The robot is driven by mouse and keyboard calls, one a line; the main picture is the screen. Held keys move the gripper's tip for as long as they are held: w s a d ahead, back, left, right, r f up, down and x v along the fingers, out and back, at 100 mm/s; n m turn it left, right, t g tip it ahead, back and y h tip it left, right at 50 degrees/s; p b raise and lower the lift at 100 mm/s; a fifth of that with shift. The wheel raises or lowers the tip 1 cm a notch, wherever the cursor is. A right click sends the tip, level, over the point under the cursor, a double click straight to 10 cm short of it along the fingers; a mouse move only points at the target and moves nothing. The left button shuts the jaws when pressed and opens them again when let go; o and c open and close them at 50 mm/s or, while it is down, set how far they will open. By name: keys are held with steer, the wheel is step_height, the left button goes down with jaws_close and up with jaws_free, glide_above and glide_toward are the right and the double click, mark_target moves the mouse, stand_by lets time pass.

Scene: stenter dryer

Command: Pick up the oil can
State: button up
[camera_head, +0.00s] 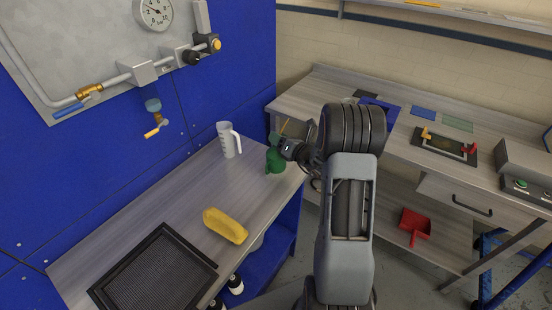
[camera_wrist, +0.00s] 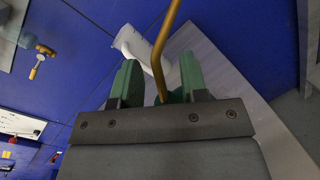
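The green oil can (camera_head: 275,160) stands upright near the far right end of the wooden bench, partly hidden by my gripper. My gripper (camera_head: 280,145) is right at the upper part of the can. In the wrist view the two green fingers of my gripper (camera_wrist: 158,78) are apart, and the can's thin brass spout (camera_wrist: 162,45) rises between them. The can's body is mostly hidden there, so I cannot tell whether the fingers press on it.
A white measuring jug (camera_head: 228,140) stands just left of the can. A yellow sponge-like block (camera_head: 225,225) and a black mesh tray (camera_head: 155,275) lie nearer on the bench. The blue panel (camera_head: 110,150) bounds the bench. A second bench (camera_head: 390,120) stands to the right.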

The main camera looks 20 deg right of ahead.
steer(key=shift+c, duration=0.4)
jaws_close()
steer(key=shift+r, duration=0.1)
